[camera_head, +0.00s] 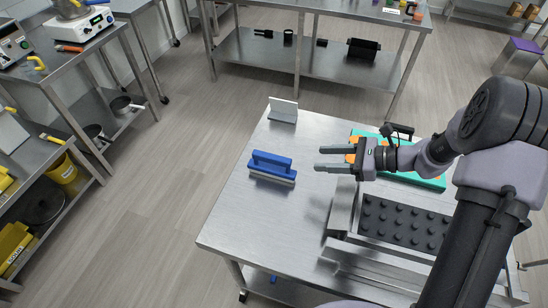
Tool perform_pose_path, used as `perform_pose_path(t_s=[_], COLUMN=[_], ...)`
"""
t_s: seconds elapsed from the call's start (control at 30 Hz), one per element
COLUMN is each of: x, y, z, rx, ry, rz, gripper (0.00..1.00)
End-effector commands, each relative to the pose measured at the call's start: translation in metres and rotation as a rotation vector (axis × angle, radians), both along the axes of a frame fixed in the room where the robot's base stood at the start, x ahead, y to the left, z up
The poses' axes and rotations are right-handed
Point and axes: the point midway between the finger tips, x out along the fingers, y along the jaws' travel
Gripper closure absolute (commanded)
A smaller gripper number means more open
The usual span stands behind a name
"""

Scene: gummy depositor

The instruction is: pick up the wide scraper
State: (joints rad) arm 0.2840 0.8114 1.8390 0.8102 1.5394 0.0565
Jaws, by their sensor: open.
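A blue tool with a loop handle and a long pale lower edge, apparently the wide scraper (271,164), stands on the steel table (235,217) near its left side. Its handle is uppermost. My gripper (317,159) is to the right of it and points left toward it. Its two grey fingers are apart with nothing between them. A clear gap shows between the fingertips and the tool in this view. My gripper's height above the table is hard to tell.
A small pale upright plate on a base (283,109) stands at the table's far left corner. A teal case (428,181) lies behind my arm. A dark mould with round knobs (403,224) sits in a metal frame at right. The table's front left is clear.

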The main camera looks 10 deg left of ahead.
Motion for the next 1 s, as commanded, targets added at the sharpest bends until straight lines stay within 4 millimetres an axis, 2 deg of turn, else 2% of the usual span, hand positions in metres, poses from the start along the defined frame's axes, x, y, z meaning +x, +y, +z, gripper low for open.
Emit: perform_pose_path(t_s=[0.2,0.33,0.53,0.73,1.0], x=[0.006,0.011,0.015,0.021,0.022], y=[0.059,0.089,0.114,0.15,0.155], z=[-0.029,-0.04,-0.048,-0.06,-0.059], rx=[-0.002,-0.002,-0.002,-0.004,-0.003], ry=[0.001,0.0,0.0,0.0,0.0], rz=[0.008,0.007,0.007,0.008,0.004], gripper=[0.54,0.54,0.54,0.54,0.54])
